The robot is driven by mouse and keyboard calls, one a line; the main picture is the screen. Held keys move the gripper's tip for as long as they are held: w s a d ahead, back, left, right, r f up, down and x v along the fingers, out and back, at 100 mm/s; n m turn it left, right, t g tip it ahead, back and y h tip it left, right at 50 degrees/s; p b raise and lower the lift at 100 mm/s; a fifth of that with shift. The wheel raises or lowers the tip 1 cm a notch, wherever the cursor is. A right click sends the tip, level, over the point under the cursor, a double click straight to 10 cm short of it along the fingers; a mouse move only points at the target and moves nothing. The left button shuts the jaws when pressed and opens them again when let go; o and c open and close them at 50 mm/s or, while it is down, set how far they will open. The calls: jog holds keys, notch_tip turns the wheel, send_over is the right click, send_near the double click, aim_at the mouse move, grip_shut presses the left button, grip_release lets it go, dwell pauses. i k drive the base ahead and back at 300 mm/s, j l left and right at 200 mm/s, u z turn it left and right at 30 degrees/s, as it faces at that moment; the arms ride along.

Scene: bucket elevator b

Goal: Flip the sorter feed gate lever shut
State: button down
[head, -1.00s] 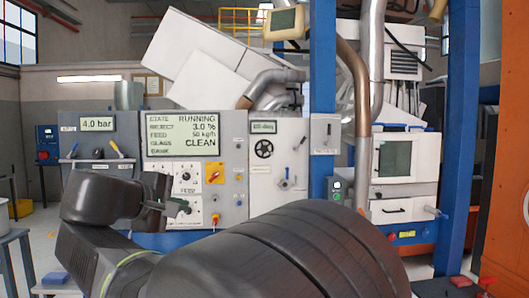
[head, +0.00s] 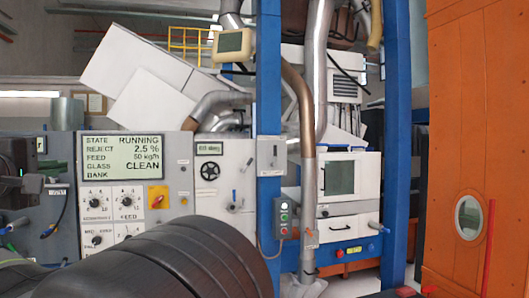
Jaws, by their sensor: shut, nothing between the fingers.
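No lever here carries a label that I can read, so I cannot tell for sure which is the sorter feed gate lever. A grey box (head: 271,157) on the blue post bears a small dark upright handle (head: 274,153). My gripper (head: 54,191) is at the left edge, partly cut off, in front of the control panel. It is shut and empty, well apart from both handles. My dark arm covers the bottom centre and hides the lower panel.
The control panel (head: 122,184) has a display reading RUNNING, dials and a yellow-and-red switch (head: 158,197). A blue post (head: 269,90) and a steel pipe (head: 309,160) stand right of it. A white machine (head: 352,208) is behind. An orange wall (head: 468,120) closes the right side.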

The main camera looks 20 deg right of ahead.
aim_at(273, 164)
jog(key=i+l+z, duration=0.15)
jog(key=i+l, duration=0.3)
jog(key=i+l+z, duration=0.1)
jog(key=i+l, duration=0.3)
jog(key=i+l+z, duration=0.15)
jog(key=i+l, duration=0.2)
jog(key=i, duration=0.25)
jog(key=i+l+z, duration=0.1)
jog(key=i+l, duration=0.2)
jog(key=i, duration=0.2)
